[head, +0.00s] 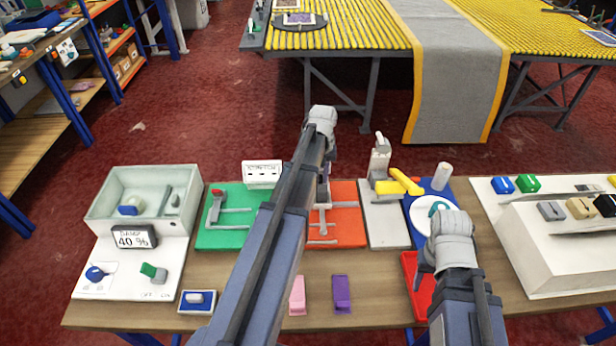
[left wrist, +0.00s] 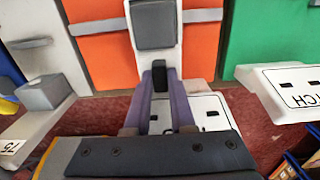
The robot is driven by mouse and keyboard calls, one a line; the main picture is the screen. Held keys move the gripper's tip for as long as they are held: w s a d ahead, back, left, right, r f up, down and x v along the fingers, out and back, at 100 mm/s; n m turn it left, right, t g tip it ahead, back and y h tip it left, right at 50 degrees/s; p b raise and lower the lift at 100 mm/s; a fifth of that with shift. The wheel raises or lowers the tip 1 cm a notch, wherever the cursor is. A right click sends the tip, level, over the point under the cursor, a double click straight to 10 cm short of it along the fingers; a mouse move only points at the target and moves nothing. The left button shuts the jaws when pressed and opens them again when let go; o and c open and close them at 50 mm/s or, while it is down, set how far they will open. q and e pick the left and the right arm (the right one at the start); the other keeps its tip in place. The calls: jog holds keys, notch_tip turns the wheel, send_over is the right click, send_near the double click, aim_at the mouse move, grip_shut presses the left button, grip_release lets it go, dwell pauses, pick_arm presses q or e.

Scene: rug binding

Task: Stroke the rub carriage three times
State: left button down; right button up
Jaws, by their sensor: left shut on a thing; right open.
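An orange board (head: 347,213) with grey rails lies near the middle of the table. A grey and white carriage sits across the rail on this board; its grey top block (left wrist: 155,25) shows in the left wrist view. My left gripper (head: 323,186) is over the board. In the left wrist view its two purple-grey fingers (left wrist: 161,100) are shut on a small black handle (left wrist: 160,78) in line with the carriage. My left forearm hides part of the board in the head view. My right gripper (head: 430,268) is open over the red tray (head: 410,268); its fingertips are mostly hidden.
A green board (head: 238,235) lies left of the orange one, with a white sign (head: 262,172) behind. A grey stand (head: 385,225) and blue board (head: 438,188) are to the right. Pink (head: 297,296) and purple (head: 342,293) blocks lie in front.

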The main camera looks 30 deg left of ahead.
pick_arm(q)
jog(key=w+d, duration=0.1)
jog(key=d, duration=0.1)
jog(key=w+d, duration=0.2)
jog(key=d, duration=0.1)
jog(key=w+d, duration=0.1)
jog(key=d, duration=0.2)
jog(key=shift+w, duration=0.4)
jog(key=c, duration=0.8)
grip_release()
jog(key=shift+w+d, duration=0.1)
pick_arm(e)
jog(key=shift+d, duration=0.1)
pick_arm(q)
jog(key=shift+o, duration=0.2)
jog(key=shift+r, duration=0.1)
jog(key=shift+r+p, duration=0.4)
jog(key=shift+p, duration=0.1)
pick_arm(e)
jog(key=shift+r, duration=0.45)
pick_arm(q)
notch_tip(320, 180, up, 7)
jog(key=p, duration=0.7)
pick_arm(e)
notch_tip(320, 180, up, 7)
